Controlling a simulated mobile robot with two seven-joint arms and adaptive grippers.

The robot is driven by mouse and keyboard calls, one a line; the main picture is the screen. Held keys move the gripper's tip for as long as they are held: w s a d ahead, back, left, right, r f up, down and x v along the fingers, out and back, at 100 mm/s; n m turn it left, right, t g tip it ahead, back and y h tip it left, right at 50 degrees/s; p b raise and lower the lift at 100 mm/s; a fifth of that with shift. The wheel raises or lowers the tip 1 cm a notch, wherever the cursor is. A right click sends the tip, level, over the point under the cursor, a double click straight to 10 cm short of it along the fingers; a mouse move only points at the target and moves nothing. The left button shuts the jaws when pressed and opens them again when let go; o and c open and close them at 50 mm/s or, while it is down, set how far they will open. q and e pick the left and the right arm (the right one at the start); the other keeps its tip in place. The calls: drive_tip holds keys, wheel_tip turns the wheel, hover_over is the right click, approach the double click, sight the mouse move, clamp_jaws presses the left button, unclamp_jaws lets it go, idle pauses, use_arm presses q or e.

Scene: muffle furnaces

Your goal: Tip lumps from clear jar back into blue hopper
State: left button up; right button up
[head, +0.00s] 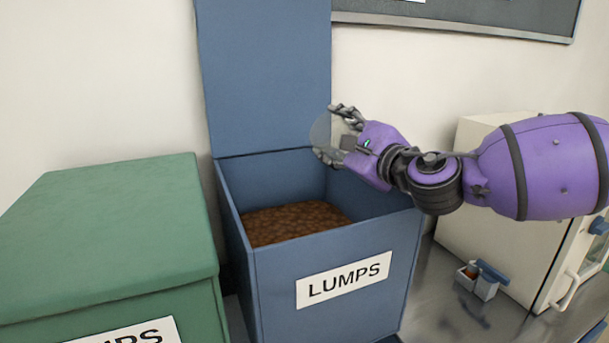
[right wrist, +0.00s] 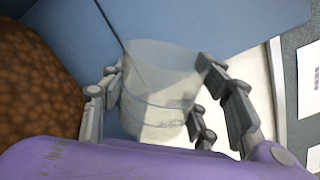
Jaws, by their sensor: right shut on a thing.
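The blue hopper (head: 268,286), labelled LUMPS, stands with its lid (head: 265,75) raised against the wall. Brown lumps (head: 292,221) cover its inside, and they also show at the left of the right wrist view (right wrist: 35,85). My right gripper (head: 328,131) is shut on the clear jar (head: 320,130), above the back right part of the hopper. In the right wrist view the jar (right wrist: 160,88) sits between the fingers and looks see-through, with no lumps visible in it. In the head view the jar looks tilted, with a round end facing left. My left gripper is out of view.
A green lidded bin (head: 110,235) stands close to the left of the hopper. A white furnace (head: 480,240) is at the right, with a small white container (head: 482,282) before it on the metal bench (head: 440,310). A dark board hangs on the wall above.

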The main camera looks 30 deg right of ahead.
drive_tip(key=shift+r+m+p, duration=0.1)
drive_tip(key=shift+m+p, duration=0.25)
drive_tip(key=shift+m, duration=1.65)
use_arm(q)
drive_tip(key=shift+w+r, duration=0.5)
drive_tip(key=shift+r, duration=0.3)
use_arm(e)
drive_tip(key=shift+f, duration=0.2)
